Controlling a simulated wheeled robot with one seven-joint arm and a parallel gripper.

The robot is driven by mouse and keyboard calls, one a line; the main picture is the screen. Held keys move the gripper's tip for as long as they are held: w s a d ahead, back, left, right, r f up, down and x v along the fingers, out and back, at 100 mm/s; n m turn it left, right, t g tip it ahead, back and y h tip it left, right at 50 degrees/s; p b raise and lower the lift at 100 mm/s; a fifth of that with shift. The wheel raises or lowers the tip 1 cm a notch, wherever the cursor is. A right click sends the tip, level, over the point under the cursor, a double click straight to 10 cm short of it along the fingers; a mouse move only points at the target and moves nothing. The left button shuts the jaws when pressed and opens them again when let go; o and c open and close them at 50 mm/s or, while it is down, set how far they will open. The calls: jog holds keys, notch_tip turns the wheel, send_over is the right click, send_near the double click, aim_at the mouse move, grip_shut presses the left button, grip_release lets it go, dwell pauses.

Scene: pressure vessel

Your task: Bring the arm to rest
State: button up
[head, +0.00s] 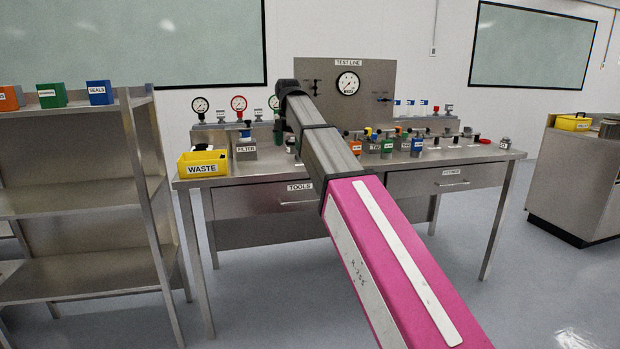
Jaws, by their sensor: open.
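My arm stretches from the lower right up to the middle of the head view, over the front of a steel workbench (345,163). It has a pink link close to the camera, then a grey link, and ends in view at a dark joint above the bench top. My gripper's fingers do not show; they seem hidden behind the arm. I cannot tell whether anything touches the bench.
A yellow WASTE bin (203,164), pressure gauges (239,103), a TEST LINE panel (385,90) and several small coloured containers (388,145) crowd the bench. A steel shelf (75,198) stands left, a steel cabinet (575,185) right. The floor (530,290) at right is clear.

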jog(key=s+d+f+m, duration=0.2)
jog(key=d+f+m, duration=0.25)
jog(key=f, duration=0.55)
jog(key=s+d+f+m, duration=0.3)
jog(key=d+f+m, duration=0.15)
jog(key=f, duration=0.55)
jog(key=s+d+f+m, duration=0.2)
jog(key=d+f+m, duration=0.25)
jog(key=f, duration=0.45)
jog(key=s+d+f+m, duration=0.6)
jog(key=s+f+m, duration=0.1)
jog(key=f, duration=0.3)
jog(key=s+d+f+m, duration=0.6)
jog(key=s+f+m, duration=0.1)
jog(key=s+f, duration=0.2)
jog(key=shift+s+d+f, duration=0.35)
jog(key=shift+s+f, duration=0.05)
jog(key=shift+f, duration=0.15)
